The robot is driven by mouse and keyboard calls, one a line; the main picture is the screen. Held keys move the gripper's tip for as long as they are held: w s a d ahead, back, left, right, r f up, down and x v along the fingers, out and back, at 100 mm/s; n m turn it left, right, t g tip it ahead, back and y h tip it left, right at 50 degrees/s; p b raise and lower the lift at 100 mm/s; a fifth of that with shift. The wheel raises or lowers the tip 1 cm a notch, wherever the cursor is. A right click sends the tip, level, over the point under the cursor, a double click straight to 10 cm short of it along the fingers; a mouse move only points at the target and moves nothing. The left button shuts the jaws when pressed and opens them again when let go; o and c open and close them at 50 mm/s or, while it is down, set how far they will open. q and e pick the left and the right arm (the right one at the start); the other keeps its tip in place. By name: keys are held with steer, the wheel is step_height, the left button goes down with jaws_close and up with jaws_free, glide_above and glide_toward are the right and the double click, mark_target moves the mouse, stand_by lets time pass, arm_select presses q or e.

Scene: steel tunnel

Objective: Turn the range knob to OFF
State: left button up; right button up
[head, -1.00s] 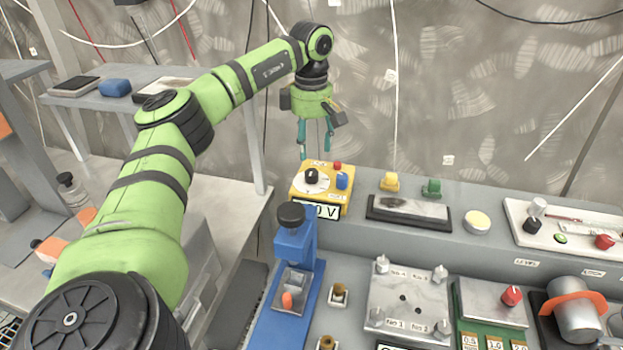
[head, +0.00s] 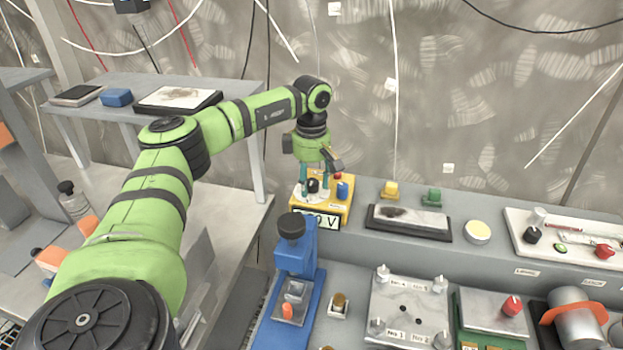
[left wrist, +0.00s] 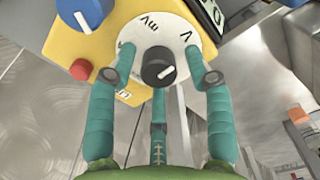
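The yellow meter box (head: 335,208) stands on the grey bench, with a white dial (left wrist: 185,42) and a black range knob (left wrist: 158,68) with a white pointer line. In the left wrist view the dial shows "mV" and "V" marks; the pointer line slants across the knob, and I cannot read an OFF mark. My left gripper (head: 314,188) is over the dial from above. Its teal fingers (left wrist: 164,72) stand spread around the knob with gaps visible. I cannot tell whether the tips touch the dial. My right gripper is not in view.
On the box are a red button (left wrist: 80,69) and a blue knob (left wrist: 89,13). A blue stand with a black cap (head: 291,226) is in front of the box. Yellow (head: 390,189) and green (head: 432,197) knobs and a black-edged plate (head: 408,221) are to the right.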

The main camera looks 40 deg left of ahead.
arm_select(q)
steer(key=c, duration=0.7)
jaws_close()
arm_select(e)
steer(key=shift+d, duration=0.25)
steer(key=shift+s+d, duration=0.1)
